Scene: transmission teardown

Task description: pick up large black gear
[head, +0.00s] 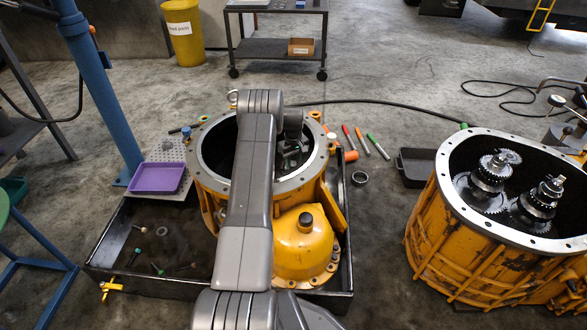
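My arm reaches forward over the yellow transmission housing (325,195) in the middle, and its end bends down into the round opening. My gripper (290,160) is in the dark inside of that opening, small and partly hidden by my own arm. I cannot tell whether its fingers are open or shut, or whether anything is between them. I cannot make out a large black gear in this opening. A second yellow housing (440,235) at the right holds dark gear stacks, one at its left (488,180) and one at its right (540,205).
The middle housing stands in a black tray (120,268) with small tools. A purple bin (157,178) is at its left. Markers (360,140), a metal ring (360,178) and a black bin (413,165) lie at its right. A blue post (100,90) stands at left.

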